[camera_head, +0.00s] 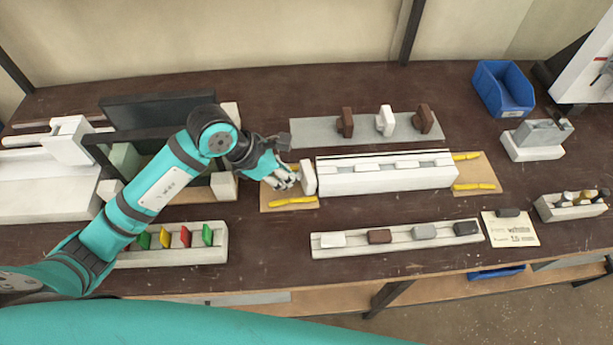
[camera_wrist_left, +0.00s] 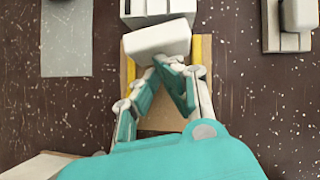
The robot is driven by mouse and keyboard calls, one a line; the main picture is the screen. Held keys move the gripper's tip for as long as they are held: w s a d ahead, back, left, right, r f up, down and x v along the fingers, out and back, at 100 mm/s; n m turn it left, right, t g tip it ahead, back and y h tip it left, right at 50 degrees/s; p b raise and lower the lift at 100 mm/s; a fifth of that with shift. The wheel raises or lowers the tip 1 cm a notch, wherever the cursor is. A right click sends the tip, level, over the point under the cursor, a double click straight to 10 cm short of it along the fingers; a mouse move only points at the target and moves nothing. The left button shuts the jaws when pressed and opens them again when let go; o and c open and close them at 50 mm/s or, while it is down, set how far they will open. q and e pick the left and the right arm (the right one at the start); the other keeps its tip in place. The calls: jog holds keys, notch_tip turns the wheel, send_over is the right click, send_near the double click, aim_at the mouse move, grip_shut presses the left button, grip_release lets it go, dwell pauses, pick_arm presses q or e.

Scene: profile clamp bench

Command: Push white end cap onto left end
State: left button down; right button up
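The white end cap (camera_head: 308,178) stands upright just outside the left end of the long white profile (camera_head: 385,178), with a narrow gap or light contact; I cannot tell which. My left gripper (camera_head: 291,177) is behind the cap, on its outer side. In the left wrist view the fingers (camera_wrist_left: 160,64) come together at the near edge of the end cap (camera_wrist_left: 158,38) and look shut on it. There the cap sits slightly tilted in front of the profile end (camera_wrist_left: 158,10). The fingertips' contact is partly hidden. My right gripper is not in view.
Brown, white and brown caps stand on a grey mat (camera_head: 302,132) behind the profile. Yellow strips (camera_head: 292,202) flank the profile ends. A rail with several blocks (camera_head: 345,248) and a holder with coloured pieces (camera_head: 190,255) lie in front. A dark fixture (camera_head: 150,112) is at left.

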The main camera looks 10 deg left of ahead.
pick_arm(q)
jog(key=shift+s+a, duration=0.1)
jog(key=shift+a, duration=0.25)
jog(key=shift+a+r, duration=0.15)
jog(key=shift+r, duration=0.1)
notch_tip(320, 180, up, 7)
jog(key=p, duration=0.5)
jog(key=shift+r, duration=0.2)
